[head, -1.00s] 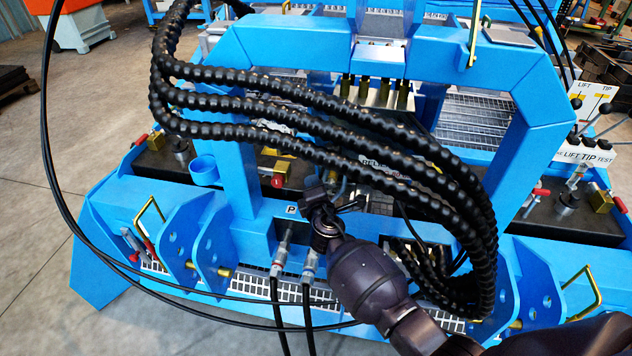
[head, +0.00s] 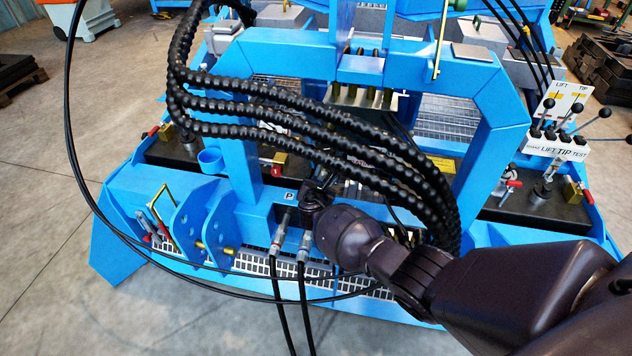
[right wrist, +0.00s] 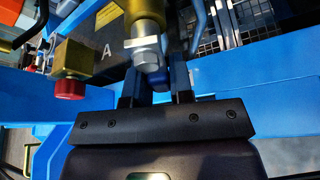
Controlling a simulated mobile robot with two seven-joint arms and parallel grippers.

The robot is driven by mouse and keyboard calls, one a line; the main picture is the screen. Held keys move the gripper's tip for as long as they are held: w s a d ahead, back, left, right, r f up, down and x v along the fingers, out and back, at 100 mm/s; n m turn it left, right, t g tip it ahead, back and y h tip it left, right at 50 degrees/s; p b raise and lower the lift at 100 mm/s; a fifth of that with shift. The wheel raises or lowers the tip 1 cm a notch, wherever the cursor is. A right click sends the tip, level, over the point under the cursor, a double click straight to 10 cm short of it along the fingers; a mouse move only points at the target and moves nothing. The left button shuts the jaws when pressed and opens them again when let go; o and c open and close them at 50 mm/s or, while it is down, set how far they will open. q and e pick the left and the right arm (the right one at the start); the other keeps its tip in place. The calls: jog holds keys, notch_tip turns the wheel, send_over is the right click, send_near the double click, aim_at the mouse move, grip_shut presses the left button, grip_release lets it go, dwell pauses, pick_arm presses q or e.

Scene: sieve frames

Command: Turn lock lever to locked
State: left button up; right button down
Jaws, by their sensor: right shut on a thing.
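My right gripper (head: 320,186) reaches into the middle of the blue frame (head: 240,160), just right of the label P, partly hidden by my arm and the black hoses. In the right wrist view its two dark fingers (right wrist: 155,84) stand either side of the lower end of a metal fitting (right wrist: 148,50), a brass cylinder with a steel nut. The gripper is shut on this fitting; the contact itself is in shadow. No lever is clearly marked as the lock lever, and I cannot tell whether the fitting belongs to it. My left gripper is not in view.
Thick ribbed black hoses (head: 300,130) loop just above my right gripper. Two thin hoses with metal couplings (head: 277,240) hang close to its left. A brass block with a red cap (right wrist: 70,88) sits left of the fingers. Control levers (head: 560,130) stand at the right.

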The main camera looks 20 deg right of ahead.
jog(key=shift+s+d+n+g+h+p, duration=0.25)
jog(key=shift+d+n+g+h+p, duration=0.25)
jog(key=shift+n, duration=0.5)
jog(key=shift+s+d+f+n, duration=0.15)
jog(key=shift+s+n, duration=0.05)
jog(key=shift+n, duration=0.2)
jog(key=shift+h, duration=0.3)
jog(key=c, duration=1)
grip_release()
